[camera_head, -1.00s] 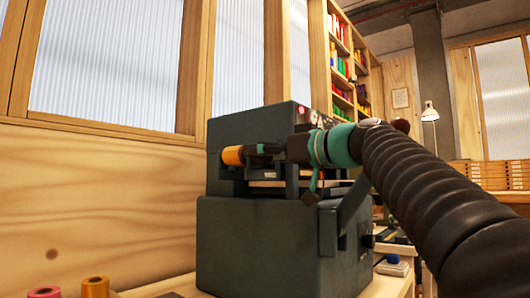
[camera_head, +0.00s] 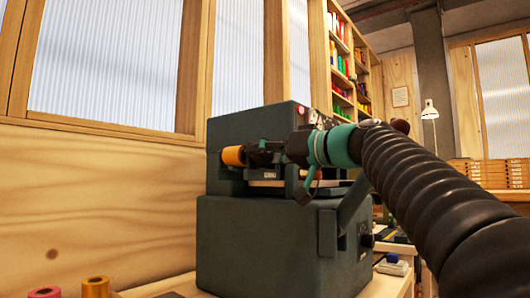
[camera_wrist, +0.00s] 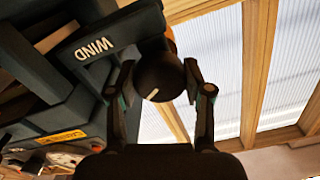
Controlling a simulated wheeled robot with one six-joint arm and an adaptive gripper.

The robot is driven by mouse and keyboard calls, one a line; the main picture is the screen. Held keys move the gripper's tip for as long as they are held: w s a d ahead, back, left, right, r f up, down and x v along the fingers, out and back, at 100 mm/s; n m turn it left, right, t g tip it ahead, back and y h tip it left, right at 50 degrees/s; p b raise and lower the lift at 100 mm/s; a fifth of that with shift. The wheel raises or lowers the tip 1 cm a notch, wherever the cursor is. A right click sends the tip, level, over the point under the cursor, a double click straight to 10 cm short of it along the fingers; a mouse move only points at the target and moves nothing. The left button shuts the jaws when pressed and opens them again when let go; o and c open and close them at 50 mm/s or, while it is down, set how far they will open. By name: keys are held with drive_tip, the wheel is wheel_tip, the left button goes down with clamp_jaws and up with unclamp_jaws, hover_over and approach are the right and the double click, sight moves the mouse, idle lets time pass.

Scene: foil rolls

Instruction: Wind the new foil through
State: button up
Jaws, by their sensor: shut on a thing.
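The dark green foil machine (camera_head: 270,245) stands on the bench in the middle of the head view. An orange foil roll (camera_head: 233,156) sits at the left end of its upper part. My gripper (camera_head: 262,153) reaches across the front of the machine, just right of that roll. In the wrist view, my gripper (camera_wrist: 160,85) is shut on a dark round knob (camera_wrist: 158,75) with a pale mark line. The knob is beside an arm labelled WIND (camera_wrist: 95,46). The foil's path inside the machine is mostly hidden.
Two spare rolls, one pink (camera_head: 45,292) and one gold (camera_head: 95,287), stand at the lower left. A small blue and white item (camera_head: 392,264) lies right of the machine. Wooden wall and windows rise close behind.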

drive_tip(key=shift+m, duration=0.8)
drive_tip(key=o, duration=1.2)
drive_tip(key=shift+c, duration=0.2)
drive_tip(key=v, duration=1.2)
drive_tip(key=s+f+m+g+h+p, duration=0.1)
drive_tip(key=s+f+m+h+p, duration=0.2)
drive_tip(key=f, duration=0.8)
drive_tip(key=s+f+m+g+h+p, duration=0.1)
drive_tip(key=s+f+m+h, duration=0.3)
drive_tip(key=f, duration=0.7)
drive_tip(key=s+d+f+g+h+p, duration=0.1)
drive_tip(key=s+d+f+h, duration=0.1)
drive_tip(key=s+f, duration=0.2)
drive_tip(key=s+d+f+n+g+h+p, duration=0.1)
drive_tip(key=s+f, duration=0.3)
drive_tip(key=f, duration=0.7)
drive_tip(key=s+d+f+n+g+h+p, duration=0.1)
drive_tip(key=s+d+f+h, duration=0.2)
drive_tip(key=f, duration=0.4)
drive_tip(key=shift+s+d+f+h, duration=0.2)
drive_tip(key=shift+s+d+h, duration=0.3)
drive_tip(key=shift+s, duration=0.65)
